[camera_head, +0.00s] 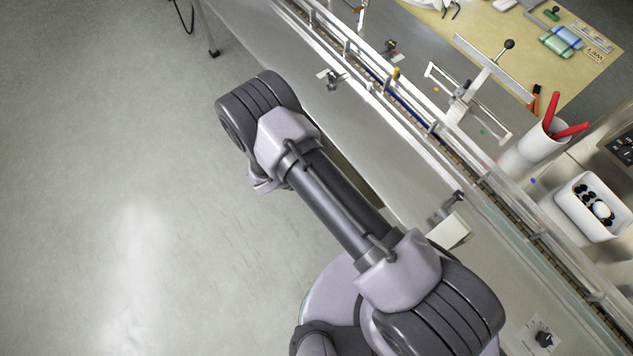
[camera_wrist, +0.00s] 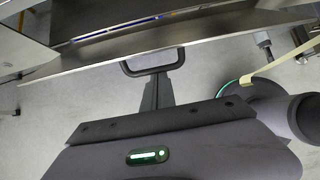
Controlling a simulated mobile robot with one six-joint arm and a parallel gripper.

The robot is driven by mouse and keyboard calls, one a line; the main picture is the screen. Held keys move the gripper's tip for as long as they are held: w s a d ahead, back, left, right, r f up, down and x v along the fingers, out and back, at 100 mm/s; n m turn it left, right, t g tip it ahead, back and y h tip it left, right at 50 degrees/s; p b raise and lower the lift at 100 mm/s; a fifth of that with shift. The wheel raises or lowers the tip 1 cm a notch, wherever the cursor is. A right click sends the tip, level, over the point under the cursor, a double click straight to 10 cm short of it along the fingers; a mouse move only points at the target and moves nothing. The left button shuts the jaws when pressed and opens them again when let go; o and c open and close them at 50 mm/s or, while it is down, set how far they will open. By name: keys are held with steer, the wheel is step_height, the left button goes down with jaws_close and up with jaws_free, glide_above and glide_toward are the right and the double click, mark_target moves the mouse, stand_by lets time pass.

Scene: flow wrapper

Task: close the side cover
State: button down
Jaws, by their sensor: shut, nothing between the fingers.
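The side cover (camera_wrist: 215,31) shows in the wrist view as a long grey panel running across the upper part, seen nearly along its edge. A black bar handle (camera_wrist: 152,68) sticks out from the panel's near side. My gripper (camera_wrist: 160,80) is shut and empty, with its dark fingertips right at the handle. I cannot tell whether they touch it. A gap with a blue strip shows behind the panel, so the cover stands away from the machine. In the head view my arm hides the gripper and most of the cover.
In the head view the machine's conveyor (camera_head: 420,115) runs diagonally beyond my arm. A white cup with red-handled tools (camera_head: 541,140) and a white bin (camera_head: 590,207) stand on the right. The grey floor (camera_head: 120,180) on the left is clear.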

steer(key=r+y, duration=0.1)
steer(key=w+d+r+g+y+p, duration=0.1)
steer(key=d+r+g+p, duration=0.1)
steer(key=r, duration=0.1)
steer(key=shift+w+y, duration=0.2)
steer(key=shift+y, duration=0.2)
steer(key=shift+w+d+r, duration=0.55)
steer(key=shift+r, duration=0.15)
steer(key=shift+w+d+r, duration=0.65)
steer(key=shift+d, duration=0.25)
steer(key=shift+a, duration=0.1)
